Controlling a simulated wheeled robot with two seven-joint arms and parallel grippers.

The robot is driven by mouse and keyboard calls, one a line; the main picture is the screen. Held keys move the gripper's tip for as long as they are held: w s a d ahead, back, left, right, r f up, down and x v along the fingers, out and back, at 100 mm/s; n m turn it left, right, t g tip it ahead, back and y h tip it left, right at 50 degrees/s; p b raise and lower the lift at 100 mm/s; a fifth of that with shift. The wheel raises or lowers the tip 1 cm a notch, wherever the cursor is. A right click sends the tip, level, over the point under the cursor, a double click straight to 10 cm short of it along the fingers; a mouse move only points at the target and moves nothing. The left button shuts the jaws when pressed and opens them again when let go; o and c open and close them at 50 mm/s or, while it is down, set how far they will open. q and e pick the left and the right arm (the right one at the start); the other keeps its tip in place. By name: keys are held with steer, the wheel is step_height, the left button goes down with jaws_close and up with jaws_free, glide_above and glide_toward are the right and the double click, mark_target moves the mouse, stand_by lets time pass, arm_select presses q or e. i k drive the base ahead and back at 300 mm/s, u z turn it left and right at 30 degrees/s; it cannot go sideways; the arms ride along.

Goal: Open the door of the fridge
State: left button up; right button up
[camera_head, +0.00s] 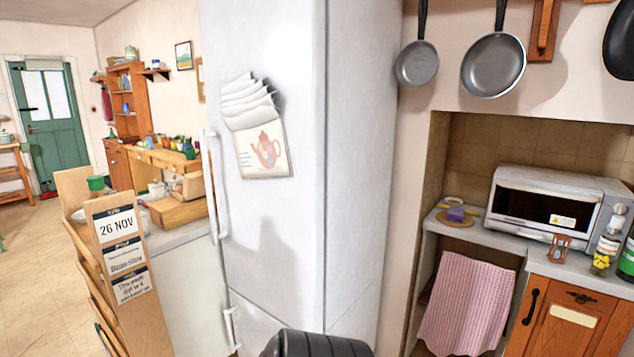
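The tall white fridge (285,215) stands upright in the middle of the head view. Its large upper door (265,240) appears shut against the body. A long vertical white handle (217,185) runs along the upper door's left edge. A lower door or drawer (262,325) has its own shorter white handle (231,328) at the left. Papers and a teapot picture (263,150) hang on the upper door. Neither of my grippers is in view. A dark ribbed part, cut off by the bottom edge, hides a bit of the fridge's lower front.
A wooden stand with date signs (118,250) is at left, near the fridge's handle side. A counter (185,235) lies behind it. At right are a microwave (545,203), a pink towel (465,302) and hanging pans (493,65). Open floor (30,260) shows at far left.

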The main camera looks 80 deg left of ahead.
mark_target(271, 235)
steer(key=u, duration=3.15)
